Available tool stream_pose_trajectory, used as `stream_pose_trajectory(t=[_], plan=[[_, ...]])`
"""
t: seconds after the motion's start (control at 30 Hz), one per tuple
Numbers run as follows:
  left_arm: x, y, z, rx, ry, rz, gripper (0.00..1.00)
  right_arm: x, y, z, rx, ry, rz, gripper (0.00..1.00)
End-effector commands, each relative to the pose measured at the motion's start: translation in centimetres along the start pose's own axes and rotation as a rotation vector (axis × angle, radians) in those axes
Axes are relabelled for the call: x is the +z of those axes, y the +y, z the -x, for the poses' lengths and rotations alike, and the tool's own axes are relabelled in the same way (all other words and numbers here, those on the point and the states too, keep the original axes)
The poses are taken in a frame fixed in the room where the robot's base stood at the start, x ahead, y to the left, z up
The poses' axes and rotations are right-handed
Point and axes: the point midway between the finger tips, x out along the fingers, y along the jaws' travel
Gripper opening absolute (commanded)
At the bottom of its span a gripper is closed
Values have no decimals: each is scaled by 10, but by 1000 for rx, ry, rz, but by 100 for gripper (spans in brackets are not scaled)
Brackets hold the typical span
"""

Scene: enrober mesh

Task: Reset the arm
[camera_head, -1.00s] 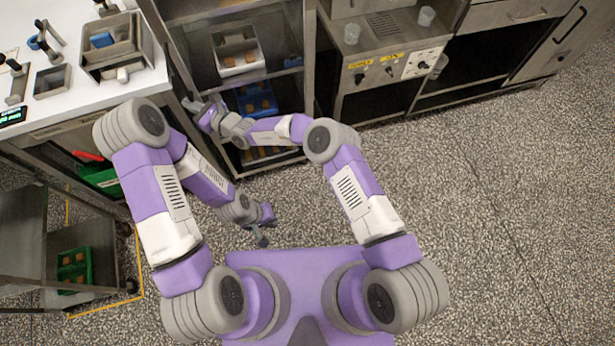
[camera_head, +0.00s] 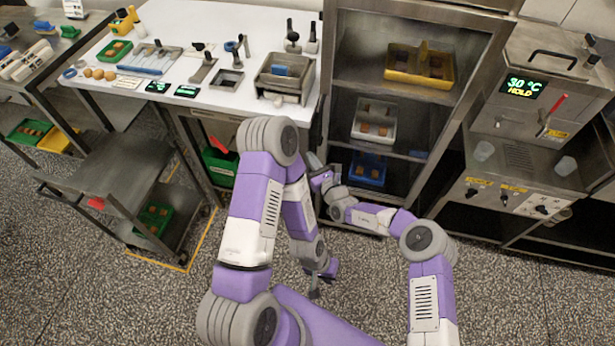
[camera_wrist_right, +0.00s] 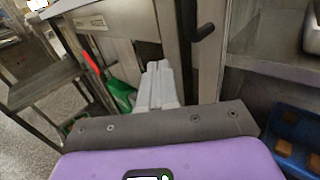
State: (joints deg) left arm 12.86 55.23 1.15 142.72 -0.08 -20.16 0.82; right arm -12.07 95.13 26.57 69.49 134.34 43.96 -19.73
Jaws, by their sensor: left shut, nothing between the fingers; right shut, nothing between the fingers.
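My left gripper (camera_head: 314,291) is the lower one in the head view. It is shut and empty, hanging low over the speckled floor close to my base. My right gripper (camera_head: 312,162) reaches across to the left, near the post between the white counter and the open shelf rack. It is shut and empty. In the right wrist view its closed grey fingers (camera_wrist_right: 158,86) point at the counter's front and hide part of a green crate (camera_wrist_right: 122,94).
The rack holds a yellow tray (camera_head: 388,72), a white bin (camera_head: 354,128) and a blue bin (camera_head: 352,176). The white counter (camera_head: 190,30) carries tools and trays. A metal cart (camera_head: 150,150) stands left, a machine (camera_head: 515,150) right. Open floor lies lower left.

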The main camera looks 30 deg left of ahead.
Motion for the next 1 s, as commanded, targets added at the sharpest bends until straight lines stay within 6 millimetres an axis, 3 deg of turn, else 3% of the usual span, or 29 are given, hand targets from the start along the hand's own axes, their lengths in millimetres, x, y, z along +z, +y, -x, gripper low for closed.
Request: stream_pose_trajectory(t=[0.2, 0.43, 0.87, 1.0], plan=[[1, 7, 19, 0, 0, 1, 0, 2, 28, 32, 0, 5, -3, 0], [1, 10, 29, 0, 0, 1, 0, 0, 50, 56, -1, 3, -1, 0], [1, 11, 30, 0, 0, 1, 0, 0, 56, 64, 4, 1, 4, 0], [2, 13, 34, 0, 0, 1, 0, 11, 64, 71, 100, 7, 51, 0]])
